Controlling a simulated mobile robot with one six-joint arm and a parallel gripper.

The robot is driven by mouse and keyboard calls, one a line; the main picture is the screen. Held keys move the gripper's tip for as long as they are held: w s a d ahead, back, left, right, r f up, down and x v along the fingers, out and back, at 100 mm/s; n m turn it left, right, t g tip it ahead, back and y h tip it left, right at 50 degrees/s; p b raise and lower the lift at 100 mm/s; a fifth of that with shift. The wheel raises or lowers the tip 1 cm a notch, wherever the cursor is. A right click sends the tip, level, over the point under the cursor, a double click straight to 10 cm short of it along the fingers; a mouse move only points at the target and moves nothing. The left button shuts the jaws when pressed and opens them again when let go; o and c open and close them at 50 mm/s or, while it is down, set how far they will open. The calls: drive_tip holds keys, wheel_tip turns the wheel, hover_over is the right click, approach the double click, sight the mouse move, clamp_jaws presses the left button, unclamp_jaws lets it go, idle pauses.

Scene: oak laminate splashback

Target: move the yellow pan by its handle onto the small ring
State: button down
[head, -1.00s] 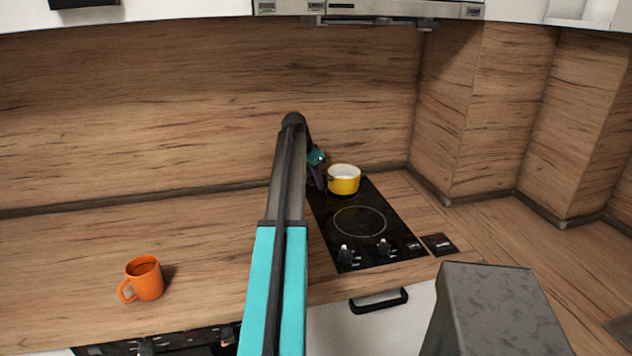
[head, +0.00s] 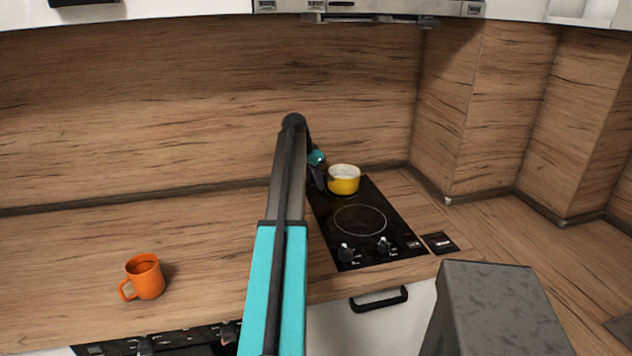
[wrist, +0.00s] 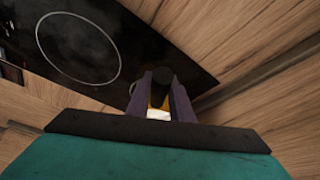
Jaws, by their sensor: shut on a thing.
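The yellow pan (head: 344,186), with a pale inside, stands upright on the back part of the black hob. My gripper (head: 320,182) is at the pan's left side, partly hidden behind my arm. In the wrist view my gripper (wrist: 165,98) is shut on the pan's dark handle (wrist: 162,76), with a bit of yellow and white pan showing between the fingers. One thin ring (head: 360,221) is bare on the front part of the hob and also shows in the wrist view (wrist: 119,62). Any ring at the back is mostly hidden by the pan and gripper.
The black hob (head: 392,222) has two knobs at its front edge. An orange mug (head: 144,278) stands on the counter at left. A small dark plate (head: 440,243) lies right of the hob. The wooden splashback (head: 360,110) rises behind the pan.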

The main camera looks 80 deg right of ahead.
drive_tip(key=shift+f, duration=0.2)
idle(0.6)
drive_tip(key=c, duration=1.5)
unclamp_jaws()
drive_tip(key=shift+a+f, duration=0.1)
drive_tip(key=shift+w, duration=0.1)
drive_tip(key=shift+w+a+p, duration=0.15)
drive_tip(key=shift+w+a, duration=0.5)
drive_tip(key=shift+a, duration=0.3)
drive_tip(key=shift+w+a+p, duration=0.15)
drive_tip(key=shift+w+a, duration=0.45)
drive_tip(key=shift+a, duration=0.3)
drive_tip(key=shift+w+a+p, duration=0.15)
drive_tip(key=shift+w+a, duration=0.5)
drive_tip(key=shift+a, duration=0.3)
drive_tip(key=shift+r, duration=0.2)
drive_tip(key=shift+r+p, duration=1.85)
drive_tip(key=shift+r, duration=1.55)
